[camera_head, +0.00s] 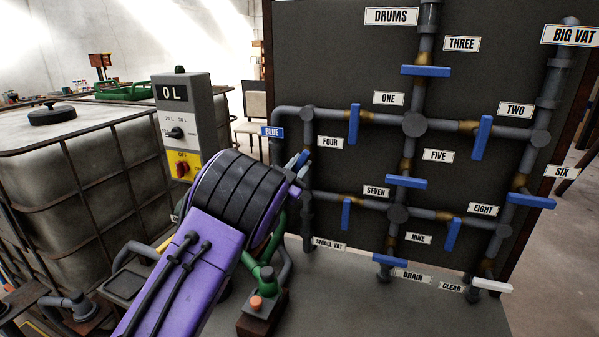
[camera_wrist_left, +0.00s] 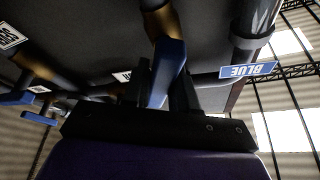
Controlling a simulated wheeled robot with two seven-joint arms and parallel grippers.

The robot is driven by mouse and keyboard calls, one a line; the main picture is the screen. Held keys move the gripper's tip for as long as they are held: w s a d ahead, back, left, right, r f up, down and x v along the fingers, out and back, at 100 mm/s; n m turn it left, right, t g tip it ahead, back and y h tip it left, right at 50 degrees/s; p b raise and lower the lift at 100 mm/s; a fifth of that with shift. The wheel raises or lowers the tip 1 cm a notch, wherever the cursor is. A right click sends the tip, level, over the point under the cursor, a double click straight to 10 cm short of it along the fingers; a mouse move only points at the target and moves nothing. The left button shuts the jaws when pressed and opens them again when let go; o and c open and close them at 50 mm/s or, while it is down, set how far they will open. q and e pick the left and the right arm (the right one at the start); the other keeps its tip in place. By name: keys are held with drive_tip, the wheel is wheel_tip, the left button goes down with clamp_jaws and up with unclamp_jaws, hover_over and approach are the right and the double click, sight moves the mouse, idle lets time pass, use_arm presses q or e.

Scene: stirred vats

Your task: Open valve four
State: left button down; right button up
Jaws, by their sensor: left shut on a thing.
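Valve four's blue handle (camera_head: 303,158) sits on the vertical pipe at the left of the dark panel, left of the FOUR label (camera_head: 330,142). My left arm comes in from the lower left and hides much of this valve. My left gripper (camera_head: 296,174) is at the handle. In the left wrist view the blue handle (camera_wrist_left: 169,62) runs between the two dark fingers of the gripper (camera_wrist_left: 163,95), which is shut on it. How far the handle is turned against its pipe I cannot tell. My right gripper is not in view.
Valve one's handle (camera_head: 353,124) and valve seven's handle (camera_head: 346,214) are close by on the right. A grey control box (camera_head: 186,115) and a caged tank (camera_head: 60,185) stand on the left. A green pump (camera_head: 262,274) stands below my arm.

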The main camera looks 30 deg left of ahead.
use_arm(q)
drive_tip(key=n+y, duration=0.2)
drive_tip(key=n, duration=0.2)
drive_tip(key=n+y+b, duration=0.1)
drive_tip(key=n, duration=0.3)
drive_tip(key=shift+y, duration=0.4)
drive_tip(key=c, duration=1)
unclamp_jaws()
drive_tip(key=b+v, duration=0.4)
drive_tip(key=v, duration=0.6)
drive_tip(key=shift+s+d+f, duration=0.1)
drive_tip(key=shift+s+d, duration=0.1)
